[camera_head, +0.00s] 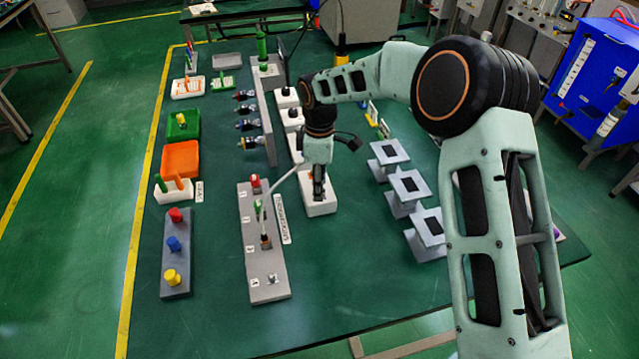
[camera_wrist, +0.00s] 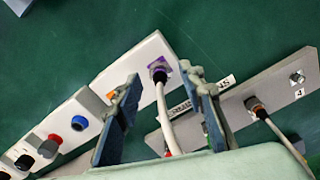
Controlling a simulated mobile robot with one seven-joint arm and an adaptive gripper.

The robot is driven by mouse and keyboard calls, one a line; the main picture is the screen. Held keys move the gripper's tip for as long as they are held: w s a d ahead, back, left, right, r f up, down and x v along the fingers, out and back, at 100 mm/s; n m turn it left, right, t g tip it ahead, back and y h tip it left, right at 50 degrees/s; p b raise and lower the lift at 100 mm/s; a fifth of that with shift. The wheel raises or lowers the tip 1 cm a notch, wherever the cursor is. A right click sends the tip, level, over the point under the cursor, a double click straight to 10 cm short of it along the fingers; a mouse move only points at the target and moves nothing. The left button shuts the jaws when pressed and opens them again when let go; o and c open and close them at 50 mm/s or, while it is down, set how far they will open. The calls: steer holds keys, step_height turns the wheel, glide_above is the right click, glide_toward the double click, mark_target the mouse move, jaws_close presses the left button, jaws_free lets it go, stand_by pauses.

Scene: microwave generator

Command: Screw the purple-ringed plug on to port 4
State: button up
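The purple-ringed plug (camera_wrist: 159,68) stands in the end of a white block (camera_wrist: 142,52), with a white cable running from it. In the wrist view it lies between the tips of my gripper (camera_wrist: 158,78), whose fingers are apart. I cannot tell whether they touch it. In the head view my gripper (camera_head: 319,188) points down over the white block (camera_head: 322,209), and the plug is hidden. Port 4 (camera_wrist: 297,77) is a bare metal connector beside the label "4" on a grey bar; it also shows in the head view (camera_head: 271,278), at the bar's near end.
The port bar (camera_head: 265,291) lies left of my gripper, and a plug with a cable (camera_wrist: 254,104) sits in the port beside port 4. Grey stands (camera_head: 410,188) are to the right. A block with red, blue and yellow knobs (camera_head: 176,268) is at left. The table's near middle is clear.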

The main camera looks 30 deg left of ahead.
step_height(320, 180, up, 12)
stand_by(0.6)
stand_by(0.4)
